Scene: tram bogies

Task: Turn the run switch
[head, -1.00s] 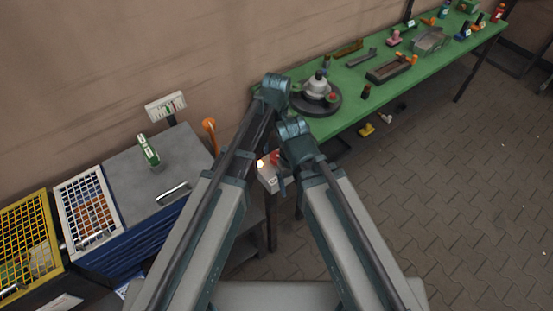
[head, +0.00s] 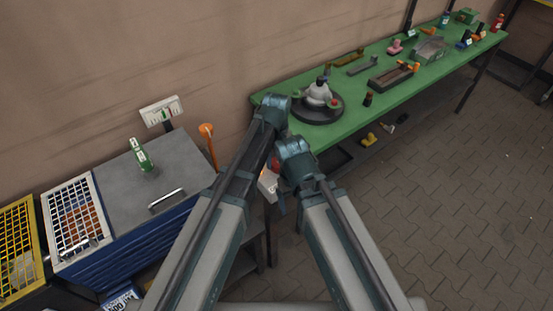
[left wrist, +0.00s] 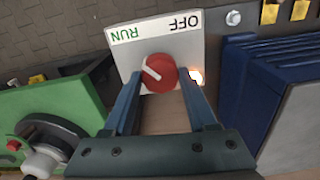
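The run switch is a red round knob (left wrist: 160,73) on a pale box (left wrist: 160,42) marked OFF and RUN, lettered upside down in the left wrist view. The knob's white mark slants to the upper left, toward the RUN side. A lamp (left wrist: 196,76) glows beside the knob. My left gripper (left wrist: 160,82) is open, with one finger on each side of the knob; I cannot tell whether they touch it. In the head view the box (head: 268,184) is mostly hidden behind my arms. My right gripper cannot be made out.
A green bench (head: 335,130) with a round dark turntable (head: 318,112) and several parts runs to the upper right. A grey-topped blue cabinet (head: 185,185) with a green bottle-like item (head: 141,155) and mesh-covered bins stand left. Open paved floor (head: 430,200) lies right.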

